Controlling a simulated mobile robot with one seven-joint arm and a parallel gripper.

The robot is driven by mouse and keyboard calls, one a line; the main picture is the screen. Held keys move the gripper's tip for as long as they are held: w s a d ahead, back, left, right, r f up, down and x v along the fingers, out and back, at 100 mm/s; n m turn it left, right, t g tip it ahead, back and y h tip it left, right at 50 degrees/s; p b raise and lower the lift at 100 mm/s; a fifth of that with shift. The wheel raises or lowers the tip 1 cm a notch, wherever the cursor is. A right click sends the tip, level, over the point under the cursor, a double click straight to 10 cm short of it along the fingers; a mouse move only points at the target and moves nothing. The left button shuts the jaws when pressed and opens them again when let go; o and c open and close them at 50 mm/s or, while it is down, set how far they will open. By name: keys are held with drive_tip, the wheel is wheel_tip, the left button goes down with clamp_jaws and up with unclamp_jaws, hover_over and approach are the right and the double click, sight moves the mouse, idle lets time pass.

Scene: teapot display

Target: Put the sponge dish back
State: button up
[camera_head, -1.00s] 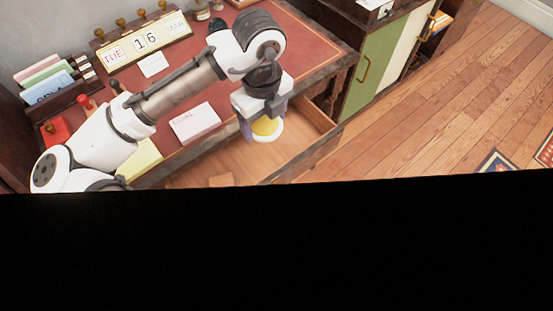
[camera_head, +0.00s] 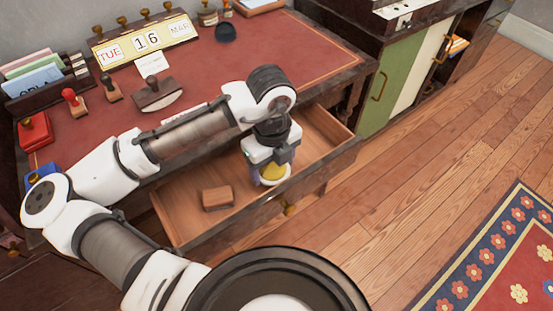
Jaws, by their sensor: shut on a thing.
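The sponge dish (camera_head: 277,181) is a small white round dish with a yellow sponge in it. My gripper (camera_head: 265,174) points down and is shut on the dish at the right part of the open desk drawer (camera_head: 245,215). The gripper body covers part of the dish. I cannot tell whether the dish touches the drawer floor or hangs above it.
A wooden block (camera_head: 217,198) lies in the drawer's left half. The red-topped desk (camera_head: 290,55) holds a calendar (camera_head: 146,40), several stamps, a wooden blotter (camera_head: 158,94) and a black round dish (camera_head: 225,32). A green cabinet (camera_head: 377,85) stands right. My arm crosses the desk front.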

drive_tip(key=w, duration=0.2)
drive_tip(key=w+d, duration=0.1)
drive_tip(key=w, duration=0.1)
drive_tip(key=shift+b, duration=0.3)
drive_tip(key=shift+f+b, duration=0.6)
drive_tip(key=shift+b, duration=0.05)
drive_tip(key=shift+f, duration=0.15)
drive_tip(key=o, duration=1.2)
wheel_tip(320, 180, up, 12)
drive_tip(key=p, duration=0.2)
drive_tip(key=shift+r, duration=0.2)
